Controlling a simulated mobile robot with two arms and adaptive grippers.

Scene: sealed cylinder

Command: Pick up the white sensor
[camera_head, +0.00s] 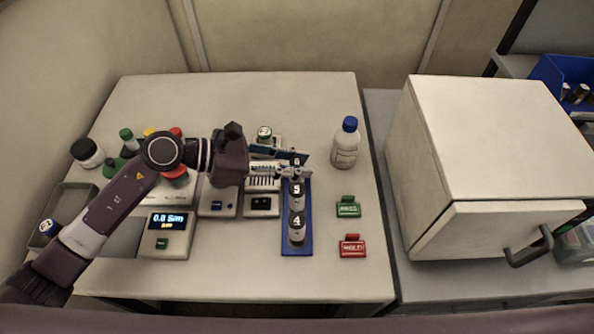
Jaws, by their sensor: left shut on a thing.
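I cannot make out for certain which thing is the white sensor. My left gripper (303,173) reaches in from the left over the table and is shut at the upper part of the blue rack (303,249). Its fingers cross the grey cylinder marked 6 (297,161), hiding part of it. Cylinders marked 5 (296,190) and 4 (297,222) stand below it in the picture, in the same rack. White instruments (262,206) stand left of the rack, partly behind my left arm. My right gripper is not in view.
A blue-capped bottle (346,144) stands behind green (348,207) and red (352,246) blocks. Several capped bottles are at the left. A large white box (487,140) with a handle stands right of the table.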

